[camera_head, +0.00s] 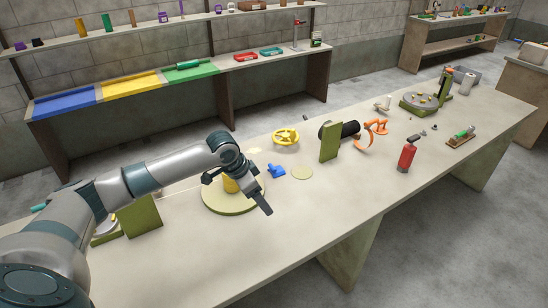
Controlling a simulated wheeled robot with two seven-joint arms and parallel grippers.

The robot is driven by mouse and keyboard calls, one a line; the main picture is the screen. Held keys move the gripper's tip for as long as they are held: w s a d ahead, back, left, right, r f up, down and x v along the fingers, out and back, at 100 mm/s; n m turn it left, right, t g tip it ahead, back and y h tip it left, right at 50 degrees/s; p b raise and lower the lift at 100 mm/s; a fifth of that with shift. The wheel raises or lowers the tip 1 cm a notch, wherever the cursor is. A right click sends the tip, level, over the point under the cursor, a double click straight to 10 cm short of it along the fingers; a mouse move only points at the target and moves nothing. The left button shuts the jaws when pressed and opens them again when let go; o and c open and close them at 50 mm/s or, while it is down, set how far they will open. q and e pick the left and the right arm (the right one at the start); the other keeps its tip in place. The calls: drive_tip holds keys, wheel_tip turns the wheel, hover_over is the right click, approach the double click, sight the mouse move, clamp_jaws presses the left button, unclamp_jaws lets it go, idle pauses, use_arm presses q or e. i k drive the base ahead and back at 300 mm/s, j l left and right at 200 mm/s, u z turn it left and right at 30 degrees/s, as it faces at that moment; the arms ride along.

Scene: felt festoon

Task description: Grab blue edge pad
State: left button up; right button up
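A small blue piece (277,171), which looks like the blue edge pad, lies on the long pale table (330,215) near its middle. My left gripper (263,205) reaches in from the left and points down over a round pale-green disc (222,204). It is in front of and to the left of the blue piece, apart from it. A yellow cylinder (230,185) on the disc is partly hidden behind my gripper. The finger gap does not show clearly, and I see nothing held. My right gripper is not in view.
A red extinguisher (407,155) stands farther right. Another green block (140,216) stands left. The table's front middle is clear.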

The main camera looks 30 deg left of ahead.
sight(276, 171)
drive_tip(key=i+j, duration=0.75)
drive_tip(key=i, duration=0.1)
